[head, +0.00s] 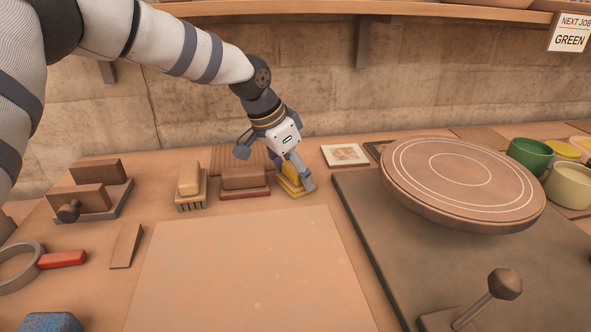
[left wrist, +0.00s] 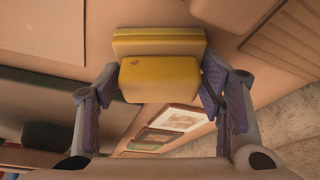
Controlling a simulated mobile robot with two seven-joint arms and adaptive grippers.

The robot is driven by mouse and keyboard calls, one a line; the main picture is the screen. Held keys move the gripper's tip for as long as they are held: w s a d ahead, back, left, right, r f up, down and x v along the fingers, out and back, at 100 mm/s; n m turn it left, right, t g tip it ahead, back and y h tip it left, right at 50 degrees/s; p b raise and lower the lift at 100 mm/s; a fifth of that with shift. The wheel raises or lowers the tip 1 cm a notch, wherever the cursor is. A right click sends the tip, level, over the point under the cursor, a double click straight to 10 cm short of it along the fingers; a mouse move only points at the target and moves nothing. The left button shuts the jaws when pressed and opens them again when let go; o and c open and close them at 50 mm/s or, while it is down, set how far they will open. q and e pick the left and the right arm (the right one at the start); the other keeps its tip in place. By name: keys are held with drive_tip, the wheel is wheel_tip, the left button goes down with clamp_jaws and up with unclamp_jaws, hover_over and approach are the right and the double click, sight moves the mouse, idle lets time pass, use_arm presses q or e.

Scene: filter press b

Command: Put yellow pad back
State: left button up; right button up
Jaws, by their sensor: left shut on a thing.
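The yellow pad (head: 291,186) stands at the back middle of the bench, partly hidden by my left gripper (head: 295,172). In the left wrist view, a yellow block (left wrist: 160,80) sits between the fingers of my left gripper (left wrist: 160,88), which is shut on it. A wider, layered yellow piece (left wrist: 158,43) shows directly beyond the block. I cannot tell whether the two touch or are apart. My right gripper is in neither view.
A red-based block (head: 245,193) and a brush (head: 191,185) stand left of the pad. A small framed picture (head: 345,155) lies to its right. A large round disc (head: 460,184) stands over a dark slab (head: 385,245). A pale board (head: 250,270) lies clear in front.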

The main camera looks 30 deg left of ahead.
use_arm(q)
drive_tip(key=o, duration=1.1)
drive_tip(key=shift+r, duration=0.3)
drive_tip(key=p+v, duration=0.1)
drive_tip(key=v, duration=1)
drive_tip(key=shift+r+p, duration=0.3)
drive_tip(key=shift+p, duration=0.05)
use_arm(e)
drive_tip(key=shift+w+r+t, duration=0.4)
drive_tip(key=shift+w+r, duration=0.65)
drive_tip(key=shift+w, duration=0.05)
use_arm(q)
drive_tip(key=shift+s+f, duration=0.1)
drive_tip(key=shift+s, duration=0.05)
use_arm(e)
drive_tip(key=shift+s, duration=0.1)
